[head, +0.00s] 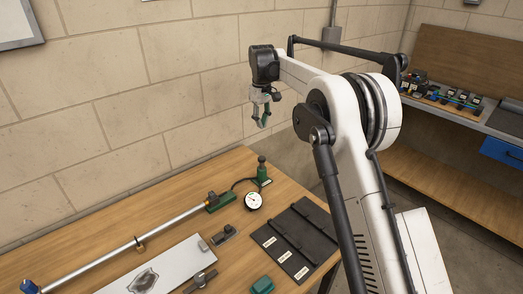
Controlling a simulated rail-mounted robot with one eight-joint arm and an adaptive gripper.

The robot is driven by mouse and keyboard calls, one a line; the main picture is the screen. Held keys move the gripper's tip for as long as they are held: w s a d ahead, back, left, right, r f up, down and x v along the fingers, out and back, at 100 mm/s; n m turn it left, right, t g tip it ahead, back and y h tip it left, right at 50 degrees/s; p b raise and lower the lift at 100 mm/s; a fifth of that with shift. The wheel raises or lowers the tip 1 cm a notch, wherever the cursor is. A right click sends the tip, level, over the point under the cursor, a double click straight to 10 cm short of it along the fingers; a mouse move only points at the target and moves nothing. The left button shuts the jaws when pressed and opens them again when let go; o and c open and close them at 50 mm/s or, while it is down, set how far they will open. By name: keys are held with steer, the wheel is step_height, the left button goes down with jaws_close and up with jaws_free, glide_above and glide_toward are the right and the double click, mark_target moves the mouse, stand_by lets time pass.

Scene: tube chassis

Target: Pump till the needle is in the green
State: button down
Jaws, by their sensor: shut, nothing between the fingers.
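A round white dial gauge (253,201) lies near the back of the wooden table; its needle and any green band are too small to read. Behind it, a small green pump-like unit (264,180) with a dark knob on top stands at the table's back right corner. A dark hose runs from it to a green block (220,201) at the end of a long silver tube (150,239). My gripper (263,124) is shut and empty. It hangs in the air, above the green unit in the picture, against the block wall, apart from everything.
Black plates (315,217) with white labels lie on the table's right side. A silver plate (160,268), a small dark block (224,235) and a green item (262,285) lie towards the front. A shelf (450,110) with small parts stands at right.

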mark_target(262, 158)
steer(key=shift+f, duration=0.15)
step_height(262, 158, down, 14)
steer(key=shift+r+p, duration=0.1)
steer(key=shift+p, duration=0.65)
stand_by(0.3)
step_height(262, 158, down, 4)
steer(key=b, duration=0.2)
steer(key=shift+r+b, duration=0.25)
steer(key=shift+b, duration=0.1)
steer(key=shift+r, duration=0.15)
step_height(262, 158, up, 14)
stand_by(0.4)
stand_by(0.7)
